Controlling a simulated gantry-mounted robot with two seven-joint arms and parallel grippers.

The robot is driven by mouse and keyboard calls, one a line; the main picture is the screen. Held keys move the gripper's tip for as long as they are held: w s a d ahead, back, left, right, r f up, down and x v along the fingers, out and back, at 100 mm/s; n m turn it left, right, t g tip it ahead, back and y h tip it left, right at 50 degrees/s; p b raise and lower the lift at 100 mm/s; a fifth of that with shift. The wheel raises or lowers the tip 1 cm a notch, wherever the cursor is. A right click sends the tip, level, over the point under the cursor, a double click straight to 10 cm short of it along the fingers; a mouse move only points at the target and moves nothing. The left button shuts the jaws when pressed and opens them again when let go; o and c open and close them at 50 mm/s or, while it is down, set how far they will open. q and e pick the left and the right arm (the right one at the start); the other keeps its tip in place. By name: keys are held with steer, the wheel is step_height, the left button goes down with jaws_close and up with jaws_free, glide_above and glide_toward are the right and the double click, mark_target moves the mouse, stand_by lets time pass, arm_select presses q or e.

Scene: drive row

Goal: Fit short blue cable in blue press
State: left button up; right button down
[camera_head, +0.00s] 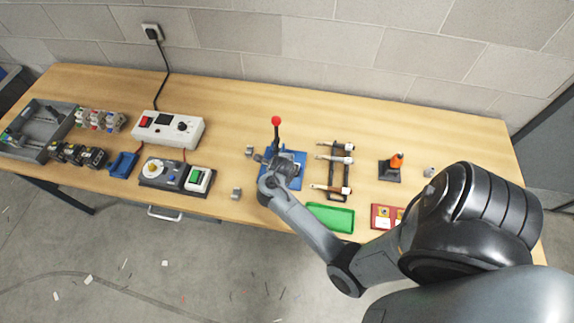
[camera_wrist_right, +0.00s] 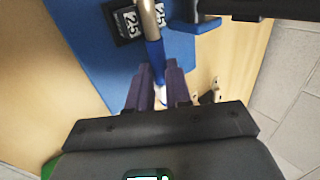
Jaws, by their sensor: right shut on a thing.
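The blue press (camera_head: 297,158) stands on the table near the middle, with a lever that ends in a red knob (camera_head: 276,120). My right arm and hand cover part of it. In the right wrist view the blue press (camera_wrist_right: 92,45) fills the upper left, with a dark die marked 25 (camera_wrist_right: 126,22). My right gripper (camera_wrist_right: 158,88) is shut on the short blue cable (camera_wrist_right: 154,52). The cable's metal end (camera_wrist_right: 148,16) points away from the hand and lies across the marked die area. I cannot tell whether it is seated. My left gripper is not in view.
A rack with several cables (camera_head: 333,168) stands right of the press. A green tray (camera_head: 331,217) and a red tray (camera_head: 382,217) lie near the front edge. A white power box (camera_head: 168,130) and a switch unit (camera_head: 163,174) stand to the left.

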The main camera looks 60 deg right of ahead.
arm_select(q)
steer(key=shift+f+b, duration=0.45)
arm_select(e)
steer(key=shift+f, duration=0.5)
steer(key=c, duration=1)
jaws_free()
steer(key=shift+o, duration=0.2)
